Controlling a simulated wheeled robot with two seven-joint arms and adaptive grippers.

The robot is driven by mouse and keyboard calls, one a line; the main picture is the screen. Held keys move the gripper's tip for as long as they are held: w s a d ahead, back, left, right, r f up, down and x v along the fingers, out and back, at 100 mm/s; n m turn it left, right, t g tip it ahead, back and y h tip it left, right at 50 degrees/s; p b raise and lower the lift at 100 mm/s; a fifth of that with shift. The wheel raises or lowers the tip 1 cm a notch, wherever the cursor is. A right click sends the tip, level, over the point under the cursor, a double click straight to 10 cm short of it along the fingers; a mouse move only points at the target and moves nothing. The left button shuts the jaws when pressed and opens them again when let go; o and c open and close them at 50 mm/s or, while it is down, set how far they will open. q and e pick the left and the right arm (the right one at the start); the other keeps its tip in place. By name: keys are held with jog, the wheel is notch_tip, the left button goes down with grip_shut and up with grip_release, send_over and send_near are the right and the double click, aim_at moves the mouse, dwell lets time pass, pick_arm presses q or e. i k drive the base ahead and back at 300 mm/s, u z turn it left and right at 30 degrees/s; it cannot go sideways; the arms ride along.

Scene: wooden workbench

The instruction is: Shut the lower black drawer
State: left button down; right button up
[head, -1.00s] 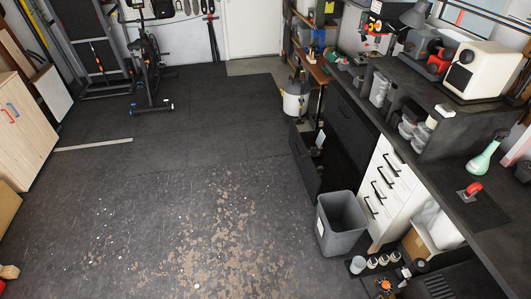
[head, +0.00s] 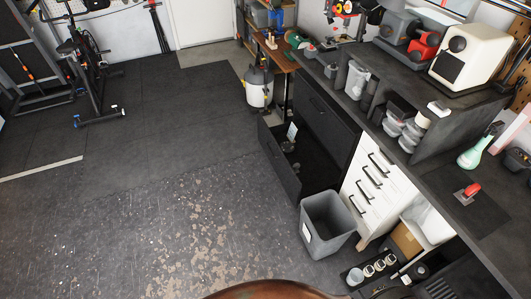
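The lower black drawer (head: 278,163) stands pulled out to the left from the dark cabinet under the workbench. Its front panel faces the open floor, and a few small items, one of them pale, lie inside it. The upper black drawer (head: 326,112) above it is shut. Neither of my grippers shows in the head view. A brown rounded shape at the bottom edge is cut off, and I cannot tell what it is.
A grey bin (head: 328,222) stands on the floor just in front of the lower drawer, by the white drawer unit (head: 376,180). The floor (head: 150,190) left of the drawer is clear.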

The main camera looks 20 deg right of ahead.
aim_at(320, 171)
jog(key=z, duration=0.4)
jog(key=i, duration=1.15)
jog(key=z, duration=0.65)
